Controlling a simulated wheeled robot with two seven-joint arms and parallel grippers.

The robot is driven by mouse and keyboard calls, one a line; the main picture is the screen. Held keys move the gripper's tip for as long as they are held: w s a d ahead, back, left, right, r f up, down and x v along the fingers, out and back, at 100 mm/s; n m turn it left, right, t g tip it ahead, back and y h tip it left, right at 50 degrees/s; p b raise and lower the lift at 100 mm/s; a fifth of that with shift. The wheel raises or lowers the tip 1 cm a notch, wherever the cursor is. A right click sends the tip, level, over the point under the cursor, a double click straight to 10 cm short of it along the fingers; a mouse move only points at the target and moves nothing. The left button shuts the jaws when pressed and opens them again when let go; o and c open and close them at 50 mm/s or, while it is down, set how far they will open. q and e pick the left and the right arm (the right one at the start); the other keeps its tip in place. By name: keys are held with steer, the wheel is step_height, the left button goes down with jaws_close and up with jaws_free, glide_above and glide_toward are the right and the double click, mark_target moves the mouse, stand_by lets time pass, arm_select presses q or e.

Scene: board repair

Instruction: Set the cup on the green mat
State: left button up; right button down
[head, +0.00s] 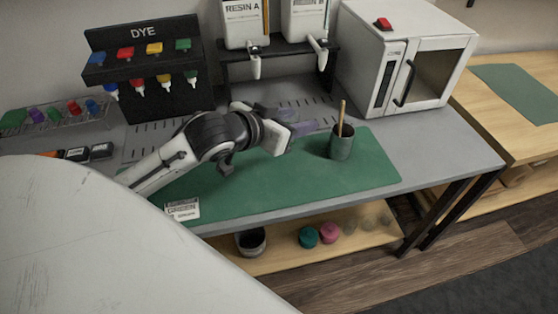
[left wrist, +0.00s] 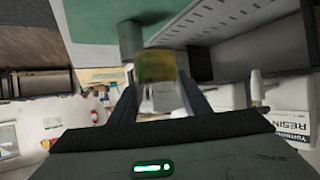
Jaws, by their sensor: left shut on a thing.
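My left gripper (head: 298,126) reaches in from the left, over the back part of the green mat (head: 240,186) as the head view shows it. It is shut on a small see-through cup, which shows yellowish between the fingers in the left wrist view (left wrist: 155,65). In the head view the cup is faint and mostly hidden by the gripper. The mat lies flat on the grey bench and also fills the top left of the left wrist view (left wrist: 92,22). My right gripper is in neither view.
A dark green pot (head: 342,145) with a wooden stick stands on the mat, just right of my left gripper. Resin dispensers (head: 245,25) and a dye rack (head: 145,65) stand behind. A white oven (head: 395,60) is at the back right. The mat's front middle is clear.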

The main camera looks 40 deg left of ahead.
arm_select(q)
steer(key=b, duration=0.1)
glide_above(288, 165)
step_height(288, 165, down, 7)
steer(key=shift+f, duration=0.15)
steer(key=shift+f+b, duration=0.4)
steer(key=shift+f, duration=1.65)
steer(key=shift+f, duration=0.1)
steer(key=o, duration=1.2)
steer(key=shift+f, duration=0.1)
steer(key=shift+s+r, duration=0.15)
steer(key=shift+r, duration=0.1)
steer(key=p+v, duration=0.1)
steer(key=v, duration=1)
steer(key=shift+s+r, duration=0.15)
steer(key=shift+s, duration=0.15)
